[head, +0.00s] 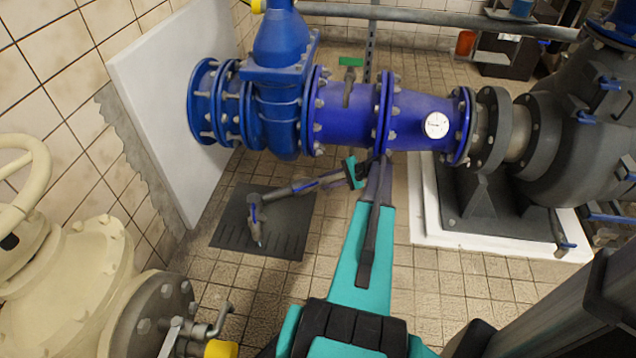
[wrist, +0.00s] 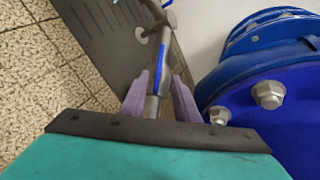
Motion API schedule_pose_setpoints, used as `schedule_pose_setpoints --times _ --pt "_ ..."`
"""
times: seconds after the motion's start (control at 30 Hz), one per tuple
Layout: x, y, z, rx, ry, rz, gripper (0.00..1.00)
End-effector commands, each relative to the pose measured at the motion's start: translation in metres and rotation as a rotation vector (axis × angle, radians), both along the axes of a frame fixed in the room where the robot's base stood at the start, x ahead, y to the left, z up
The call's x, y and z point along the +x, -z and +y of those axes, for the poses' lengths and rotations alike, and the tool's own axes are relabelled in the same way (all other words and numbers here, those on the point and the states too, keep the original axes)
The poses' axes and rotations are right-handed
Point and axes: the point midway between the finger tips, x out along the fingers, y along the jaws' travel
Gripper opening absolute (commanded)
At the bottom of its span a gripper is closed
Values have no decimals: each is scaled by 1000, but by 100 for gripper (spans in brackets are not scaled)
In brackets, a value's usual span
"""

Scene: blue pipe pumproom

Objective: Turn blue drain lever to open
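A thin grey drain pipe (head: 280,192) runs down and left from under the large blue pipe. A blue lever (head: 306,186) lies along it, close to its line. The lever also shows in the wrist view (wrist: 161,64) as a blue strip on the grey pipe. A second small blue handle (head: 254,213) is at the pipe's lower end. My gripper (wrist: 160,77) has its two purple fingers apart, one each side of the drain pipe, near the lever's close end. Contact with the lever cannot be told. In the head view my teal arm covers part of the gripper.
The large blue flanged pipe (head: 345,118) with a round gauge (head: 437,125) is just above my gripper. A dark floor plate (head: 228,232) lies under the drain. A cream valve (head: 70,260) stands at left, a grey pump (head: 580,140) at right. The tiled floor between is clear.

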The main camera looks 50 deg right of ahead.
Motion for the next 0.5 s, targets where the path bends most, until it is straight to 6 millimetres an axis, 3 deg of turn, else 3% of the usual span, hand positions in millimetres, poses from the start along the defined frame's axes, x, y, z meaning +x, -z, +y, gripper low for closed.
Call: schedule_pose_setpoints --times 0.2,0.5 --pt "-16 -13 -11 -1 1 -1 28" --pt "-20 -15 -13 -1 -1 0 28"
